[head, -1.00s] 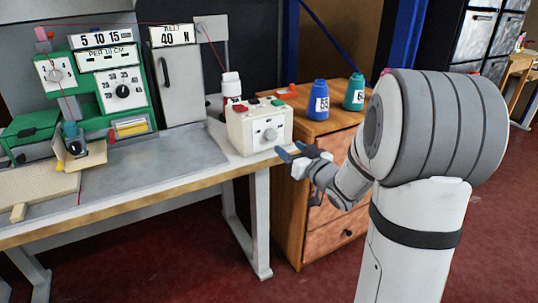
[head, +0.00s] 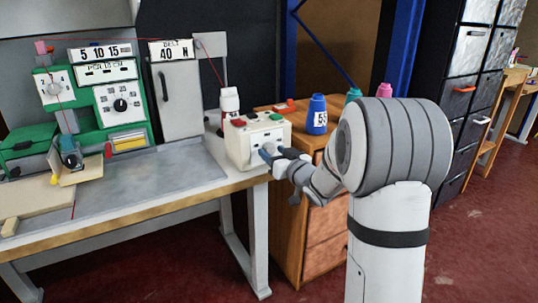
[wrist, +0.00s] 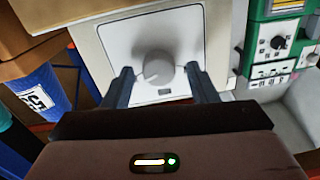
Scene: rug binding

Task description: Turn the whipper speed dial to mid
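The white control box (head: 243,150) stands at the right end of the table, with a red and a green button on top. Its grey round dial (wrist: 158,67) sits on a pale front plate in the wrist view. My gripper (head: 268,153) is at the box's front and covers the dial in the head view. In the wrist view my gripper (wrist: 160,74) is open, one finger on each side of the dial, with gaps left and right. I cannot tell how deep the fingertips reach around it, nor read the dial's setting.
A green machine (head: 140,98) with other dials stands left on the table (head: 150,191). A white thread cone (head: 229,100) is behind the box. A wooden drawer cabinet (head: 325,235) with a blue bottle (head: 317,112) stands close at the right.

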